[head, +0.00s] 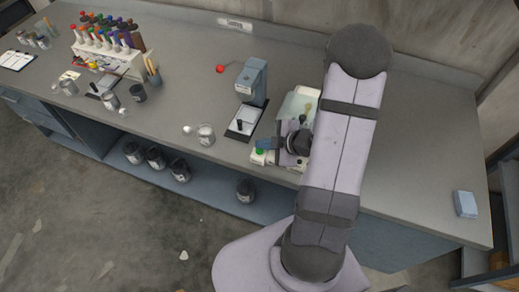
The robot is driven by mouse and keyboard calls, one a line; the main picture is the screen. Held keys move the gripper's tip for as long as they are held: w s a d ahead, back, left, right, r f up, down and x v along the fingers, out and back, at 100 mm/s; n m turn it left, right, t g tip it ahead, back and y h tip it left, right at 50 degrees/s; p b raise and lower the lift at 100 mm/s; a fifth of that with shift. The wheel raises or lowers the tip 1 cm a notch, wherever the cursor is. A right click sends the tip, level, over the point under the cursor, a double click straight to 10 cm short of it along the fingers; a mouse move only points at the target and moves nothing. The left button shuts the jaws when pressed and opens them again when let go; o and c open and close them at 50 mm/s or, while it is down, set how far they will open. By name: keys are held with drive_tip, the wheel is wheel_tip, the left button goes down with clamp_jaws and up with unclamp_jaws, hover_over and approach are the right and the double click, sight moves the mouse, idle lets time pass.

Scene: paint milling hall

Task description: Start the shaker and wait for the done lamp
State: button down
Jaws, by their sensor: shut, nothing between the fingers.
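A pale machine with a greenish top, which looks like the shaker (295,104), stands on the bench and is partly hidden by my arm. A green spot that looks like a button (260,151) shows at its front left corner. My gripper (263,143) is shut and empty, with its fingertips just above or beside the green spot. I cannot tell whether they touch it. I cannot make out a done lamp or whether the machine is running.
An open can (205,134) stands near the front edge. A rack of coloured bottles (112,52) is far left. A blue block (465,204) lies right. The right bench top is mostly clear.

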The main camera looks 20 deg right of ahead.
drive_tip(key=shift+f, duration=0.4)
